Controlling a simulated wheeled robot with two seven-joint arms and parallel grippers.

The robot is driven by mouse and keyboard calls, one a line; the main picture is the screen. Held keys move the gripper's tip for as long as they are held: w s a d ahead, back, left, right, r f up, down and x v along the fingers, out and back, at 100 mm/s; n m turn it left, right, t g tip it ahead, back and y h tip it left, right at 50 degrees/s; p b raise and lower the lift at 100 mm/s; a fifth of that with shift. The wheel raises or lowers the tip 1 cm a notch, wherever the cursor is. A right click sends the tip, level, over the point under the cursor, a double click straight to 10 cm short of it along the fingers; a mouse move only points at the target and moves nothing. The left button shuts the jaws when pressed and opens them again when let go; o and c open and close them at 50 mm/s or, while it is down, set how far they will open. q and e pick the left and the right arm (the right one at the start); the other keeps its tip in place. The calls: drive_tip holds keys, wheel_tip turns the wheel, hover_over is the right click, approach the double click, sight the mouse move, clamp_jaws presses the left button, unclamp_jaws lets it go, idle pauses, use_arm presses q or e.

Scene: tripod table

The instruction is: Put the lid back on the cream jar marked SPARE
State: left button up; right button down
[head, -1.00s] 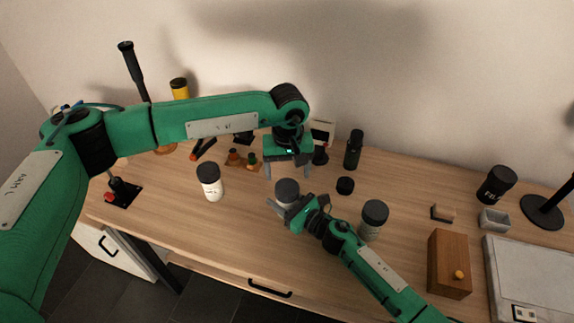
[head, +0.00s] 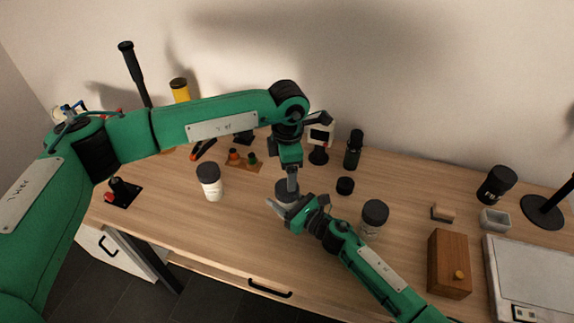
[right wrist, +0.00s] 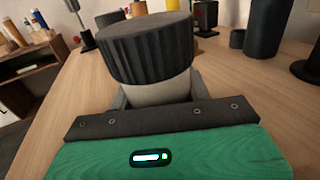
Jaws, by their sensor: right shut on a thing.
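A pale jar with a dark ribbed lid (right wrist: 146,50) on it stands between the fingers of my right gripper (head: 283,209), which is shut on its cream body (right wrist: 145,93). In the head view the jar's dark lid (head: 283,187) shows behind that gripper. My left gripper (head: 292,187) points down at this lid, seen edge-on; its finger gap and any contact are hidden. A white jar with a dark lid (head: 211,188) stands to the left, another dark-lidded jar (head: 370,233) to the right. I cannot read SPARE on any jar.
A small black cylinder (head: 345,186) lies right of the held jar, with a black bottle (head: 353,150) behind. The front left tabletop is clear.

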sight(287, 202)
use_arm(q)
drive_tip(key=n, duration=0.6)
drive_tip(key=shift+r+n, duration=0.1)
drive_tip(key=shift+n, duration=0.2)
drive_tip(key=n, duration=0.5)
drive_tip(key=shift+a+r+n, duration=0.1)
drive_tip(key=shift+r+n, duration=0.05)
drive_tip(key=shift+n, duration=0.15)
drive_tip(key=shift+f, duration=4.05)
